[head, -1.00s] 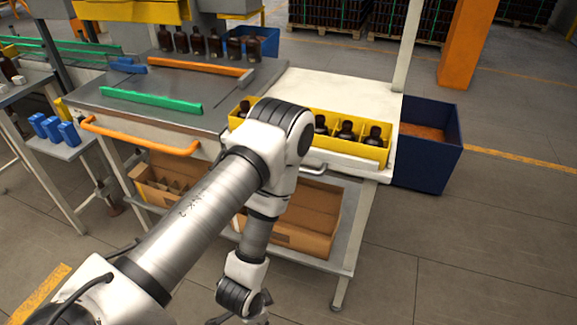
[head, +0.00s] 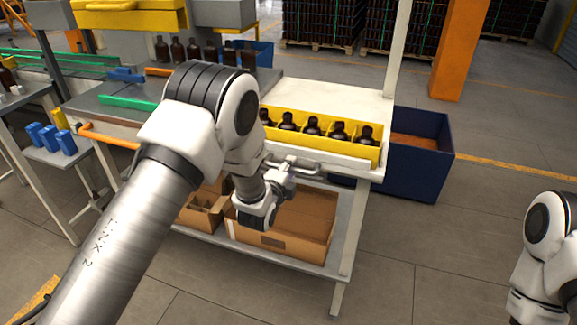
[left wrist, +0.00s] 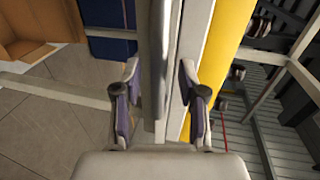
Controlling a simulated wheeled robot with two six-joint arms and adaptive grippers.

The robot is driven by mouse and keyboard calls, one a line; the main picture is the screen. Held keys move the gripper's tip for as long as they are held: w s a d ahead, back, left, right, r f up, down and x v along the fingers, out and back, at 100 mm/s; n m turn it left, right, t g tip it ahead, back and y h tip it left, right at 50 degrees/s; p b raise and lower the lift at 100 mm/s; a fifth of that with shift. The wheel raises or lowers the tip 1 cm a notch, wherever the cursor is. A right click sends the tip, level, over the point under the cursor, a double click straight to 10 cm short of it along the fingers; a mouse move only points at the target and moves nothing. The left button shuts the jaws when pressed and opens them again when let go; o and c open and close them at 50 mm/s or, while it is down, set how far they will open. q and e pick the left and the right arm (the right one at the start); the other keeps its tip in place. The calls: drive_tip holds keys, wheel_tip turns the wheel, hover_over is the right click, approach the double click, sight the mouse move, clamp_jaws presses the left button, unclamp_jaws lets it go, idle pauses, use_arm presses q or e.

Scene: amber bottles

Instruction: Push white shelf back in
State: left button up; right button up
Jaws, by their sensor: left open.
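The white shelf (head: 352,166) is at the right side of the workbench, with a grey bar handle (head: 309,172) on its front. A yellow tray (head: 370,153) with several amber bottles (head: 313,125) stands on the shelf. My left gripper (head: 290,165) is at the handle, partly hidden by its own wrist. In the left wrist view, the open fingers of my left gripper (left wrist: 160,95) stand on both sides of the grey handle bar (left wrist: 154,60), with gaps visible. My right arm shows at the right edge of the head view, but its gripper is out of view.
Cardboard boxes (head: 290,225) sit on the lower shelf under the white one. A dark blue bin (head: 425,165) stands to the right of the bench. An orange handle (head: 105,135) juts out at the left. The floor in front right is clear.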

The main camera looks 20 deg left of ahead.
use_arm(q)
drive_tip(key=shift+w+f, duration=0.2)
drive_tip(key=shift+w, duration=0.4)
drive_tip(key=shift+s, duration=0.1)
clamp_jaws()
drive_tip(key=b+x, duration=0.2)
drive_tip(key=x, duration=0.1)
drive_tip(key=shift+w+r, duration=0.25)
drive_tip(key=shift+w, duration=0.05)
unclamp_jaws()
drive_tip(key=shift+s, duration=0.15)
drive_tip(key=v, duration=1.2)
